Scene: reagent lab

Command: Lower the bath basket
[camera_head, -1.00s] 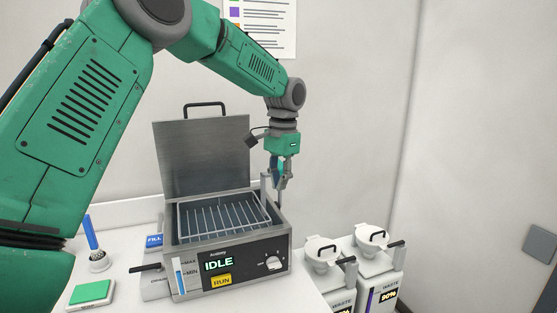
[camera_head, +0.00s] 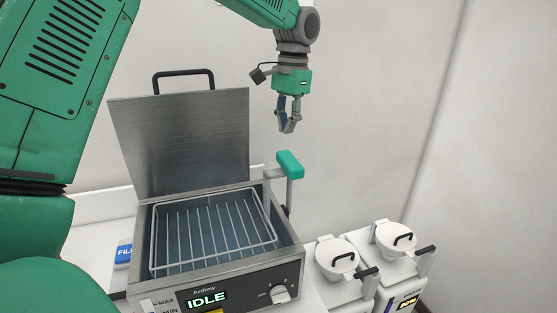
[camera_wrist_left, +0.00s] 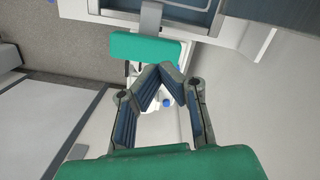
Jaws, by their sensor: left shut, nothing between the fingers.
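The wire bath basket (camera_head: 212,232) sits inside the open metal bath (camera_head: 146,290), near the level of its rim. Its grey arm rises at the right side of the bath and ends in a green handle (camera_head: 290,164). My left gripper (camera_head: 288,130) is shut and empty above the handle, apart from it. In the left wrist view the fingertips (camera_wrist_left: 160,70) meet, with the green handle (camera_wrist_left: 146,47) beyond them. My right gripper is not in view.
The bath lid (camera_head: 180,140) stands open behind the bath. The front display reads IDLE, beside a knob (camera_head: 280,294). The wall behind my left gripper is bare.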

